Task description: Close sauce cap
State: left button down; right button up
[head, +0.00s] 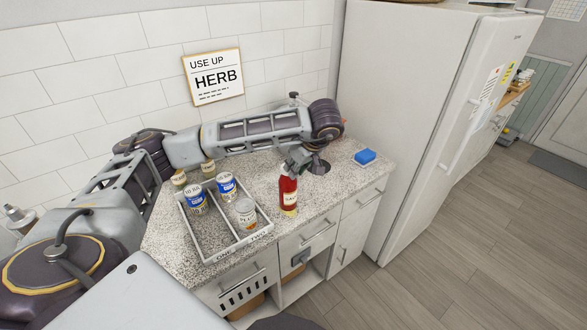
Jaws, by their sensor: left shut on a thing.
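A red sauce bottle (289,192) with a pale label stands upright on the speckled counter, near its front edge and just right of the tray. My left gripper (293,167) reaches in from the left and above. It is shut at the very top of the bottle, where the cap sits. The fingers hide the cap, so how far it is closed cannot be seen. My right gripper is not in view.
A white two-part tray (222,246) holds blue-and-white cans (197,203) and a pale can (246,214). A blue sponge (365,157) lies on the counter's right, by the white fridge (400,110). A wall sign (213,77) hangs behind my arm.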

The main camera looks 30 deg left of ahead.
pick_arm(q)
jog(key=shift+s+d+f+t+y, duration=0.25)
jog(key=shift+d+f+t+y, duration=0.1)
jog(key=shift+f+y, duration=0.45)
jog(key=c, duration=1.3)
grip_release()
jog(key=shift+p, duration=0.3)
jog(key=shift+w+a, duration=0.15)
jog(key=shift+d+r, duration=0.25)
jog(key=shift+r, duration=0.15)
jog(key=shift+v, duration=5.5)
